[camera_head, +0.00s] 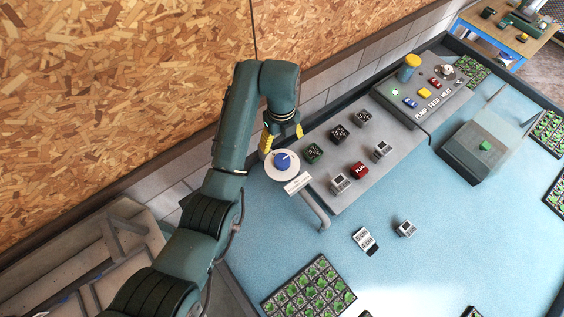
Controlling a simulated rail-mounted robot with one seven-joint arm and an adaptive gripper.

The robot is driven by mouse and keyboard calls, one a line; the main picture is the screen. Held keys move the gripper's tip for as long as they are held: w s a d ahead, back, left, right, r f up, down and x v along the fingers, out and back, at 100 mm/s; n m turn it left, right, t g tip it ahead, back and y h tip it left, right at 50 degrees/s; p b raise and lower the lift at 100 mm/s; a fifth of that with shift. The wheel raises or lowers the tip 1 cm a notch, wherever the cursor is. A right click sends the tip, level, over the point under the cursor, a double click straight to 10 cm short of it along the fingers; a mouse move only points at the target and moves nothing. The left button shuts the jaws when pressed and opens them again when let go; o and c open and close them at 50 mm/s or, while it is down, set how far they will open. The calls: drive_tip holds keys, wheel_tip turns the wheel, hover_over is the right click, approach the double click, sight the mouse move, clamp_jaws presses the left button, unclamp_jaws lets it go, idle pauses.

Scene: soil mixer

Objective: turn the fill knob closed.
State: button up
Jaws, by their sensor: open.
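The fill knob (283,161) is blue with a pale pointer mark and sits on a round white dial at the left end of the grey panel. A white label (298,183) lies just in front of the dial, its text too small to read. A bent grey pipe (320,212) comes out near it. My gripper (282,139) has yellow fingers spread apart, one at the dial's left rear edge and one behind its right side. It is open and empty, and the knob shows in front of the fingers. Whether a finger touches the dial, I cannot tell.
The grey panel (338,201) carries several small blocks, including a red one (360,170). Plant trays (308,290) lie on the blue table (400,270). A wood-chip wall (120,90) is close behind my arm.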

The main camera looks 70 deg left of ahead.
sight(282, 160)
wheel_tip(282, 160, down, 14)
drive_tip(key=shift+w+r+b, duration=0.1)
drive_tip(key=shift+b, duration=0.45)
drive_tip(key=c, duration=1.2)
